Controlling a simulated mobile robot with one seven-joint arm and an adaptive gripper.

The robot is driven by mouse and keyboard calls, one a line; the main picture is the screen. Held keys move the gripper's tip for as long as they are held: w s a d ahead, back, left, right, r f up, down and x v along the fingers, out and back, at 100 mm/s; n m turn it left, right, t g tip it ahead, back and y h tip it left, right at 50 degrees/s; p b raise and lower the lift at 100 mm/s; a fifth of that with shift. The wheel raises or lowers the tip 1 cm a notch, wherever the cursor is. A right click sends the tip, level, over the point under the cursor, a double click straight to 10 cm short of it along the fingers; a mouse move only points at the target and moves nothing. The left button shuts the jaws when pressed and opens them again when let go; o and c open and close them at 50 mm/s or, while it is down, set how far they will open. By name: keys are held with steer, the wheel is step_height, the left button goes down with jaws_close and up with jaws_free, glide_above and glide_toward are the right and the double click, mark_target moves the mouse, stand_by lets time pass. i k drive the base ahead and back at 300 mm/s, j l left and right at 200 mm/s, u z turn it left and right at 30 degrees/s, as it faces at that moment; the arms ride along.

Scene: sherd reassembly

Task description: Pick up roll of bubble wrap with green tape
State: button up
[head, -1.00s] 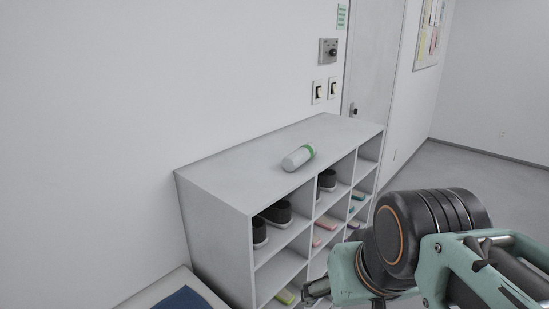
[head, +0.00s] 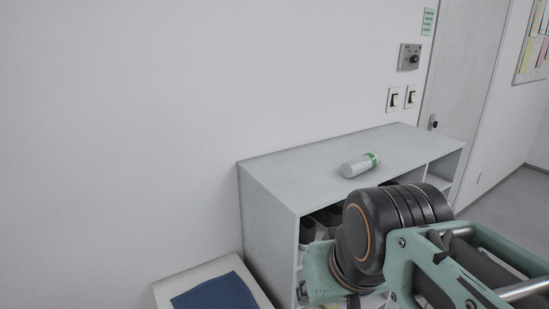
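The roll of bubble wrap (head: 356,166) is a small whitish cylinder with a green tape band at its right end. It lies on its side on top of the grey shoe shelf (head: 275,173), apart from my arm. My arm is in the lower right of the head view, in front of the shelf's open side and lower than the roll in the picture. My gripper is mostly hidden or outside the frame at the lower edge, so its fingers cannot be made out.
The shelf's cubbies hold dark shoes (head: 307,232), partly hidden by my arm. A white bench with a blue cushion (head: 217,293) stands at the lower left. A wall rises behind the shelf, with switches (head: 395,98) and a door (head: 455,75) to the right. The shelf top around the roll is clear.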

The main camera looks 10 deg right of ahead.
mark_target(357, 166)
steer(key=i+l+u, duration=0.1)
steer(key=l+u, duration=0.15)
steer(key=i+l+u, duration=0.1)
steer(key=l+u, duration=0.15)
steer(key=l, duration=0.2)
steer(key=i+l+u, duration=0.1)
steer(key=l+u, duration=0.15)
steer(key=l, duration=0.55)
steer(key=l+u, duration=0.15)
steer(key=l, duration=1.45)
steer(key=i, duration=0.05)
